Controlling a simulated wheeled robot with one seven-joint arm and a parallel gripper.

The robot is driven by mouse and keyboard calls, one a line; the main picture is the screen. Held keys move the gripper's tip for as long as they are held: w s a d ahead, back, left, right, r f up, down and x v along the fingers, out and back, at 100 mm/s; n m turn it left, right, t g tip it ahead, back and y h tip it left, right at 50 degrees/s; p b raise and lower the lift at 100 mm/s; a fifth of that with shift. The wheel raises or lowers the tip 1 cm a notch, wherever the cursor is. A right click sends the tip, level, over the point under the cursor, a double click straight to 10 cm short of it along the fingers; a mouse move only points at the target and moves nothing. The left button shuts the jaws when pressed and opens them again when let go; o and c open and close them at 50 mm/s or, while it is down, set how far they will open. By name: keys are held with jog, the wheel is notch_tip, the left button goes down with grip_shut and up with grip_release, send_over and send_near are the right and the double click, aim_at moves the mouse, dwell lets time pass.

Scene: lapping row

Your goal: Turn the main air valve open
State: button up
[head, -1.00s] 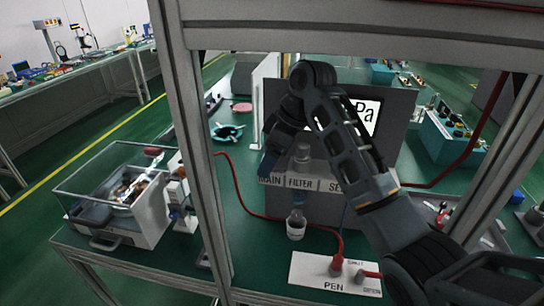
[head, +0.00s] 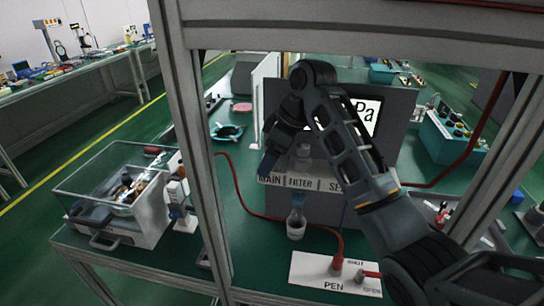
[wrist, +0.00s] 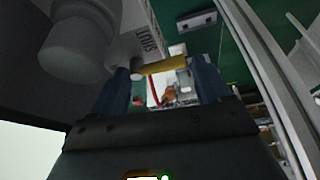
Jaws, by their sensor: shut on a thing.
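My gripper (head: 270,160) is at the left end of the grey air unit, just above the MAIN label (head: 269,180). In the wrist view my gripper (wrist: 162,72) has its two dark fingers on either side of a yellow bar (wrist: 165,64), shut on it. This looks like the main valve's handle. In the head view my gripper and wrist hide the handle. The MAIN lettering also shows, turned, in the wrist view (wrist: 149,42). How far the handle is turned cannot be told.
Right of MAIN are the FILTER label (head: 300,183) and a clear bowl (head: 297,228). A white plate (head: 318,272) marked SHUT and OPEN carries a red fitting and hose in front. A grey display (head: 395,125) stands behind my arm. Metal frame posts (head: 199,170) flank the bench.

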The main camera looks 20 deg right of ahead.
dwell(0.8)
jog(key=o, duration=0.8)
jog(key=shift+v, duration=3.95)
jog(key=shift+a, duration=0.1)
